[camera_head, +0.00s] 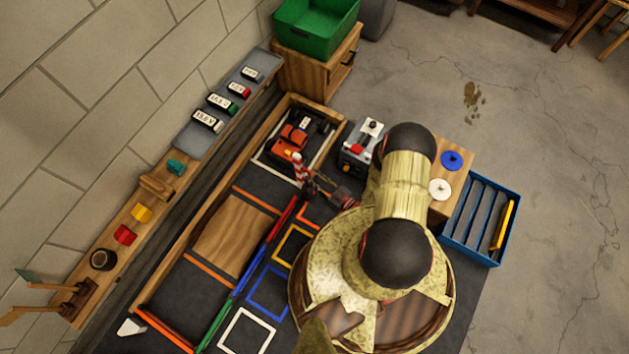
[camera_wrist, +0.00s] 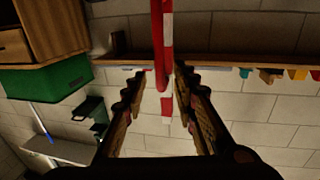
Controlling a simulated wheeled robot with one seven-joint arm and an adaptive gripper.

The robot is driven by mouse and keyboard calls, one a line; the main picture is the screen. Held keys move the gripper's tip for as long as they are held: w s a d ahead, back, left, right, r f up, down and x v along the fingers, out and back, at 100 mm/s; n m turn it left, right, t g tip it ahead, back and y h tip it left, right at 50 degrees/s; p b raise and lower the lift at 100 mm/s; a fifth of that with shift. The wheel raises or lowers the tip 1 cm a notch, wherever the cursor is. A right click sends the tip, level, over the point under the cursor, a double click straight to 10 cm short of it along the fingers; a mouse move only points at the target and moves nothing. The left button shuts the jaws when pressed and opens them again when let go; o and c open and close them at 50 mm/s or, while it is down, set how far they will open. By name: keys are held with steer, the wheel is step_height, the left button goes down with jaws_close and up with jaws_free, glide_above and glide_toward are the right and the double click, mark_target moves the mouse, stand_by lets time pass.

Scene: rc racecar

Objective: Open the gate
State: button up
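The gate is a red-and-white striped bar (camera_head: 299,168) that stands near the front of the orange racecar (camera_head: 296,132) in the head view. In the wrist view the striped bar (camera_wrist: 166,45) runs down between my two fingers. My gripper (camera_wrist: 156,88) is open, with one finger on each side of the bar. A gap shows on the left, and the right finger looks closer; I cannot tell if it touches. In the head view my gripper (camera_head: 312,187) is beside the bar, and my arm hides part of the table.
A grey box with a red button (camera_head: 358,147) stands right of the racecar. Red, green and blue rails (camera_head: 252,262) divide the dark track. A wall shelf (camera_head: 133,222) holds small coloured blocks. A green bin (camera_head: 316,27) and a blue crate (camera_head: 480,217) stand around the table.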

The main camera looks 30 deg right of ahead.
steer(key=shift+r, duration=2.3)
